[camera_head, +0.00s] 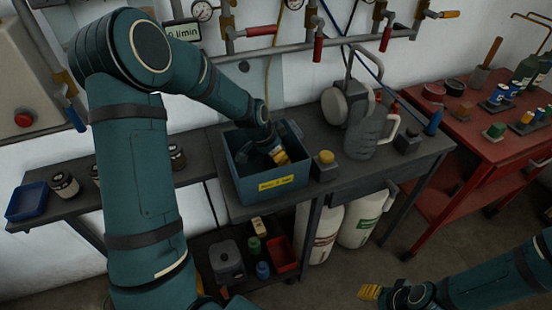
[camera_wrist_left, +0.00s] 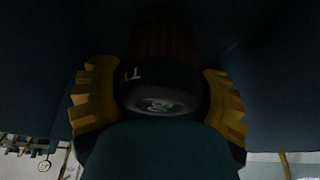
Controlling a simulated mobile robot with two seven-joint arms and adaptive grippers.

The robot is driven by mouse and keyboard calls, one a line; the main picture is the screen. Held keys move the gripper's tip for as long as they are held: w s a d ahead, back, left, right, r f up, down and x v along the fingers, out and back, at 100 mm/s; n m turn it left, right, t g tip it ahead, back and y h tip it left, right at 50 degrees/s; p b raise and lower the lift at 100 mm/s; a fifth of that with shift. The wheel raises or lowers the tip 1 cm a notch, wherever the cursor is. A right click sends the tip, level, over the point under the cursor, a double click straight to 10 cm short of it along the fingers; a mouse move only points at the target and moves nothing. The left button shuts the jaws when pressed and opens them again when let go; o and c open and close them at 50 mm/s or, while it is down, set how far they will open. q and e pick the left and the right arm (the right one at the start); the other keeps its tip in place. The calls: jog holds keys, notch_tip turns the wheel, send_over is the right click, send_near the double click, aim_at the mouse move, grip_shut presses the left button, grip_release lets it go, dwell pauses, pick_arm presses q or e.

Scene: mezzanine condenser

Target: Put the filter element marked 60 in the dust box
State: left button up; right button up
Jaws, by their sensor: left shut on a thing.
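My left gripper (camera_head: 276,156) reaches down into the blue-grey open box (camera_head: 240,192), which has a yellow label on its front and stands on the grey bench. In the left wrist view its yellow fingers are shut on a dark round filter element (camera_wrist_left: 160,98). In the head view the element is mostly hidden by the gripper and box wall. My right gripper (camera_head: 370,292) is at the lower right, over the floor, away from the bench; its opening is unclear.
A block with a yellow knob (camera_head: 325,165) stands right of the box. A grey jug (camera_head: 372,130) stands farther right. Dark jars (camera_head: 64,184) and a blue tray (camera_head: 27,201) are at left. Pipes with red handles run behind. A red table (camera_head: 500,145) is at right.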

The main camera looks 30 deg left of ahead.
pick_arm(q)
jog(key=shift+w+f, duration=0.1)
jog(key=shift+f, duration=0.6)
jog(key=shift+r, duration=0.1)
jog(key=o, duration=1.3)
jog(key=shift+c, duration=0.2)
